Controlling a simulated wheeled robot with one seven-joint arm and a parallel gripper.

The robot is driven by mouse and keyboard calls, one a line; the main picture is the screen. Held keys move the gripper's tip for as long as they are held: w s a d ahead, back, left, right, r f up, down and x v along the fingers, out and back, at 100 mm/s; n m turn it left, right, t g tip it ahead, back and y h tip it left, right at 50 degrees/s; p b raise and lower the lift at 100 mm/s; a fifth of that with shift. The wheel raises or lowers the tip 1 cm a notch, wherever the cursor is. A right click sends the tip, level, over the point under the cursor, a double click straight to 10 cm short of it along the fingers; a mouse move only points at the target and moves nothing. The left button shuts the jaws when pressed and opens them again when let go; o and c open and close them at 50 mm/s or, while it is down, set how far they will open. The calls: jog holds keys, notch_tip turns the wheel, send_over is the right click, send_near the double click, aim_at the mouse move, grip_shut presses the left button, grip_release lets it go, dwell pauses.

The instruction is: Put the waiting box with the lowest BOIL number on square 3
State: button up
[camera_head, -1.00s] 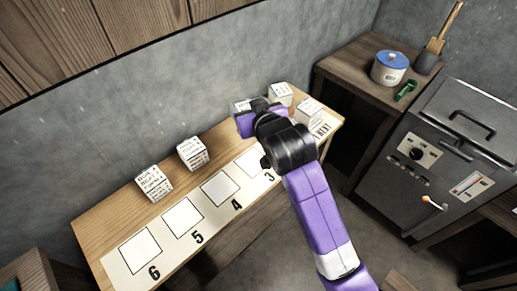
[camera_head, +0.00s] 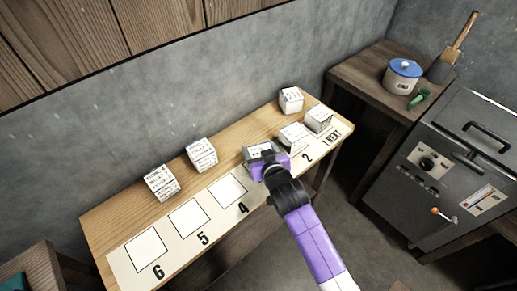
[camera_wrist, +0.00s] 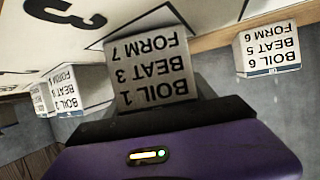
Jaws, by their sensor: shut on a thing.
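My gripper (camera_head: 268,161) is shut on a white box (camera_head: 257,149) at the place of square 3 on the numbered strip. In the wrist view the held box (camera_wrist: 150,75) reads BOIL 1, BEAT 3, FORM 7, upside down. Its lower edge is near the strip; I cannot tell whether it touches. Square 3 is mostly hidden by my gripper and the box. Two white boxes, one (camera_head: 165,182) and another (camera_head: 202,154), stand at the back left of the table. In the wrist view, one box (camera_wrist: 267,50) reads BOIL 6 and another (camera_wrist: 70,92) reads BOIL 2.
Squares 4 (camera_head: 227,190), 5 (camera_head: 189,218) and 6 (camera_head: 146,249) are empty. Boxes stand by label 2 (camera_head: 293,136) and by 1 NEXT (camera_head: 318,119), and one more (camera_head: 291,100) behind them. A side table with a blue-lidded pot (camera_head: 402,76) and a grey machine (camera_head: 455,165) are at right.

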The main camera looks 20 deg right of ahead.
jog(key=shift+f, duration=0.15)
jog(key=o, duration=1.6)
jog(key=shift+c, duration=0.2)
jog(key=v, duration=1.2)
jog(key=shift+s, duration=0.1)
